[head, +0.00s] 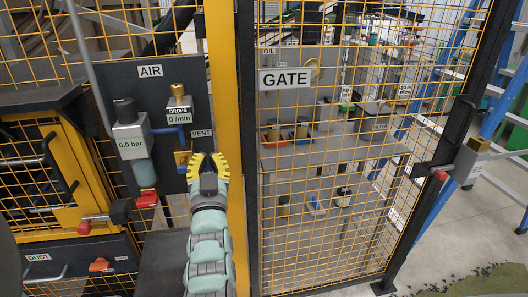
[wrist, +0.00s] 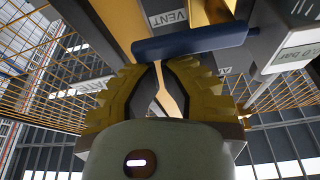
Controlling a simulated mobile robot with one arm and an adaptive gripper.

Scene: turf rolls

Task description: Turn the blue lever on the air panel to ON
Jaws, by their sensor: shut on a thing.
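The AIR panel (head: 150,72) is a dark upright board at the left in the head view. A blue lever (head: 181,137) is on its right side, by a brass valve body (head: 182,159) and a VENT label (head: 201,133). In the wrist view the blue lever (wrist: 190,42) is a bar lying across the fingertips, slightly tilted. My gripper (head: 208,157) has yellow ribbed fingers and is just right of the valve body. In the wrist view my gripper (wrist: 161,64) has its tips close together at the lever. The exact contact is partly hidden.
A gauge (head: 130,140) reads 0.0 bar; a DROPS display (head: 180,115) reads 0/min. A red handle (head: 146,199) hangs below the gauge. A yellow post (head: 230,100) and mesh GATE (head: 285,79) stand close at the right. A bench with bottles is behind the mesh.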

